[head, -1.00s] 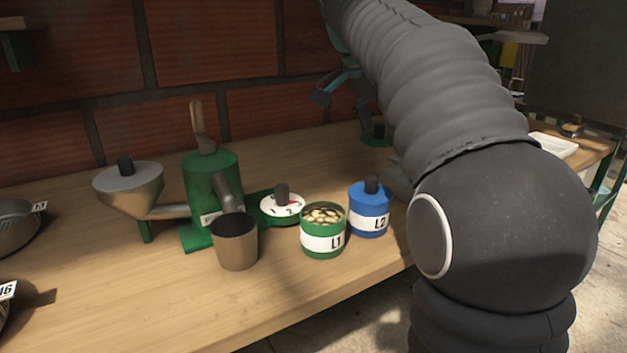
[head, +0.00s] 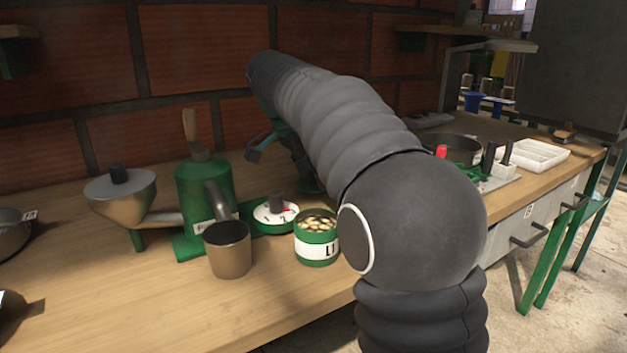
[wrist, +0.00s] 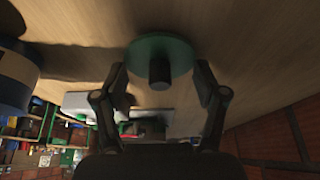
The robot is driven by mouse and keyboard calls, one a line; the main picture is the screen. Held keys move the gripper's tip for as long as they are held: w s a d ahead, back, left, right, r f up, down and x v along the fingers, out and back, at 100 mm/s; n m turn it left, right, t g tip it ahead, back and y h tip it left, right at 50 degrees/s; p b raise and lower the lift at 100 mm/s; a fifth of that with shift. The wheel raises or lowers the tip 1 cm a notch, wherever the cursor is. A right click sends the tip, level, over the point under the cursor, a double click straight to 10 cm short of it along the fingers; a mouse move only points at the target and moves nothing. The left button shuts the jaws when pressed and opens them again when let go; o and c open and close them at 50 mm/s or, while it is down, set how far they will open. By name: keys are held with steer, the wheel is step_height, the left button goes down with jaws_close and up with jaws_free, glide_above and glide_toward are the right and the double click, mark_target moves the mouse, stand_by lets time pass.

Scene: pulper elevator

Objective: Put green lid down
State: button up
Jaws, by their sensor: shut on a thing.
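The green lid (wrist: 160,48), a round disc with a black knob, is between the fingertips of my gripper (wrist: 162,76) in the wrist view. The fingers are shut on it at its two sides. In the head view only a bit of the green lid (head: 308,187) shows below my gripper, beyond the dial; my arm hides the rest. It is low over the back of the wooden table, and I cannot tell whether it touches the wood. The open green tin L1 (head: 317,250), filled with pale beans, stands nearer the front.
The green pulper (head: 205,190) with its grey funnel (head: 122,195), a metal cup (head: 228,257) and a white dial (head: 270,214) stand left of L1. A blue tin (wrist: 14,78) is at the left in the wrist view. A white tray (head: 535,154) is far right. Bare wood surrounds the lid.

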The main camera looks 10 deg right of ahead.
steer(key=shift+f, duration=0.45)
steer(key=shift+f, duration=0.2)
steer(key=o, duration=0.9)
steer(key=shift+r, duration=0.1)
steer(key=p+v, duration=0.2)
steer(key=v, duration=1)
steer(key=shift+r+p, duration=0.15)
steer(key=shift+p, duration=0.15)
